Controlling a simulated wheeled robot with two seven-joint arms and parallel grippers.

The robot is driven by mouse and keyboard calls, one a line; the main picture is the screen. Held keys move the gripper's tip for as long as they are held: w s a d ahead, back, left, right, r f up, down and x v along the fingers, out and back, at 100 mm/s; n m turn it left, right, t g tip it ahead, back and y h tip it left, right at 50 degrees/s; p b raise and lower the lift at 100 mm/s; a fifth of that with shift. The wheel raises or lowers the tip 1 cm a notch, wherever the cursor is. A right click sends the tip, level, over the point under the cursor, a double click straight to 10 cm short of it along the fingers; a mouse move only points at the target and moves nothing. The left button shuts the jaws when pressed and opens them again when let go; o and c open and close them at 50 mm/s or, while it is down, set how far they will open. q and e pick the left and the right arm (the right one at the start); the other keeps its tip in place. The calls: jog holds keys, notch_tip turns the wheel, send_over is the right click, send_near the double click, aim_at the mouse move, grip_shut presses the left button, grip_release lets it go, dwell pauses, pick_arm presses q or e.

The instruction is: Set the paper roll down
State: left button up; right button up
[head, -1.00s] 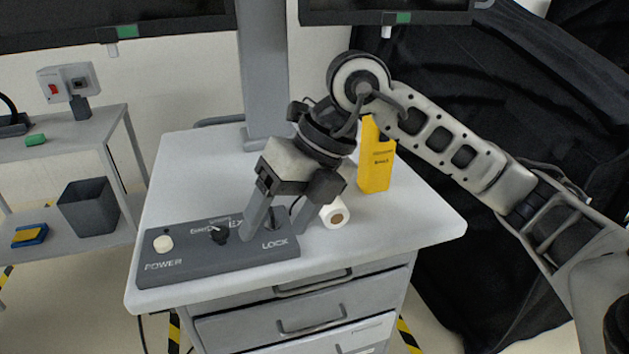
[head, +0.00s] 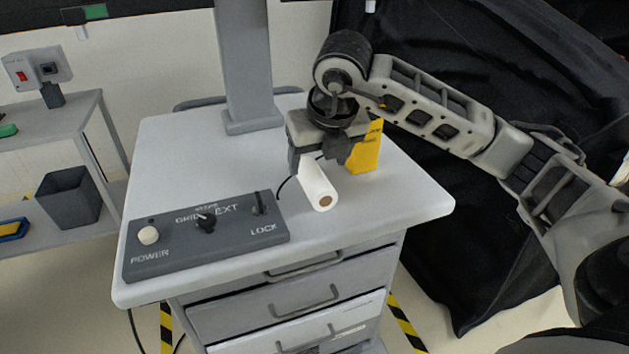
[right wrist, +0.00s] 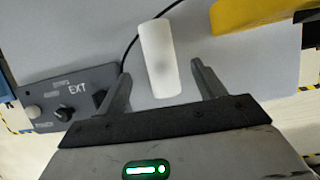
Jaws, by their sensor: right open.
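The white paper roll (head: 316,185) lies on its side on the cart top (head: 185,160), with its brown core end facing the front. It also shows in the right wrist view (right wrist: 159,55), between and a little beyond the fingertips. My right gripper (right wrist: 165,82) is open, and its two fingers stand apart on either side of the roll's near end with nothing held. In the head view my right gripper (head: 310,160) is at the roll's far end and partly hides it. My left gripper is not in view.
A dark control box (head: 205,242) with knobs and a lever lies left of the roll. A yellow holder (head: 365,150) stands close behind and right of it. A grey post (head: 245,70) rises at the back. The cart top's left rear is clear.

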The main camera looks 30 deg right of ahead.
aim_at(316, 174)
jog(key=p+x, duration=0.1)
jog(key=x, duration=0.4)
jog(key=shift+s+f, duration=0.15)
jog(key=shift+f, duration=0.1)
jog(key=shift+r, duration=0.1)
jog(key=c, duration=1.3)
jog(key=shift+o, duration=0.2)
